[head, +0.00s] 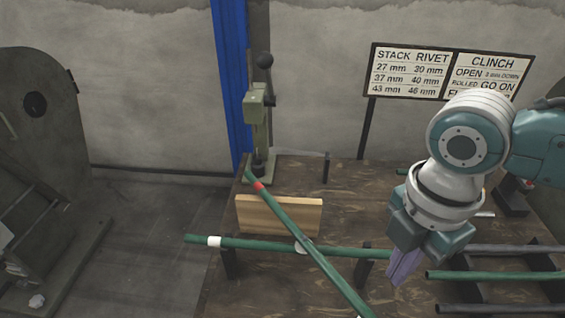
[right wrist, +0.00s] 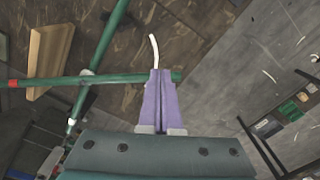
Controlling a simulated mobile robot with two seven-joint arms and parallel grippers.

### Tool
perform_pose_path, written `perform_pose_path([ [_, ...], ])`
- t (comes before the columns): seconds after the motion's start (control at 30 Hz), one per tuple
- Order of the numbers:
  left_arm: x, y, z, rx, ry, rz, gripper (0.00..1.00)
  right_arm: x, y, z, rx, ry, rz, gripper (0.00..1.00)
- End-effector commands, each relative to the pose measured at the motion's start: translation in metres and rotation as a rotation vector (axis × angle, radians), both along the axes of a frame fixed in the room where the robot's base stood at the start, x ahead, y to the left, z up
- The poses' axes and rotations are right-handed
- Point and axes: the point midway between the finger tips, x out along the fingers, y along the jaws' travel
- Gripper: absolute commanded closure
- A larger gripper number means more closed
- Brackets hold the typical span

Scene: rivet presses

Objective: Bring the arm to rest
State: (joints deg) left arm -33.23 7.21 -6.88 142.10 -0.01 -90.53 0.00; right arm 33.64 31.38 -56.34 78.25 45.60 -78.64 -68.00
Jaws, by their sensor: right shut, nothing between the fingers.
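My right gripper (head: 396,282) hangs over the right half of the wooden table (head: 260,295), its purple fingers pointing down. In the right wrist view the fingers (right wrist: 161,72) are closed together with nothing between them. A green rod with a white band (head: 270,245) lies level across the table's front and passes behind the fingers in the head view. A second green rod with a red band (head: 300,233) crosses it at a slant, its far end at the base of the green rivet press (head: 257,115). My left gripper is not in view.
A wooden block (head: 279,214) stands behind the crossed rods. Several more rods (head: 495,275) lie at the right on dark supports. A sign (head: 450,72) stands at the back right, near my arm. A large dark machine (head: 40,150) stands at the left, with bare floor between.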

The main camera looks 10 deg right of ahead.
Motion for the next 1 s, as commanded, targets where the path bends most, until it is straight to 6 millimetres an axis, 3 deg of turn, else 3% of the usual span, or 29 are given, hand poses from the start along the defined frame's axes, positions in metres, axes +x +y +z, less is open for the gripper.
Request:
perform_pose_path([
  [0.63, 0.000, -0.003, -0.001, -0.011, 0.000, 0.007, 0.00, -0.002, 0.003, -0.002, 0.006, 0.001, -0.003, 1.00],
  [0.73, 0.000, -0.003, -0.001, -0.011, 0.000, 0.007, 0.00, -0.015, 0.024, -0.005, 0.043, -0.002, -0.037, 1.00],
  [0.83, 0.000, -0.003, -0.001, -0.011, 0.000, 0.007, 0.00, -0.039, 0.063, -0.004, 0.125, -0.014, -0.145, 1.00],
  [0.9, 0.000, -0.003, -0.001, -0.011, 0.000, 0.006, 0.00, -0.057, 0.088, 0.003, 0.196, -0.030, -0.285, 1.00],
  [1.0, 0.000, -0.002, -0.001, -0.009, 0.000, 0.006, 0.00, -0.077, 0.105, 0.019, 0.281, -0.056, -0.553, 1.00],
])
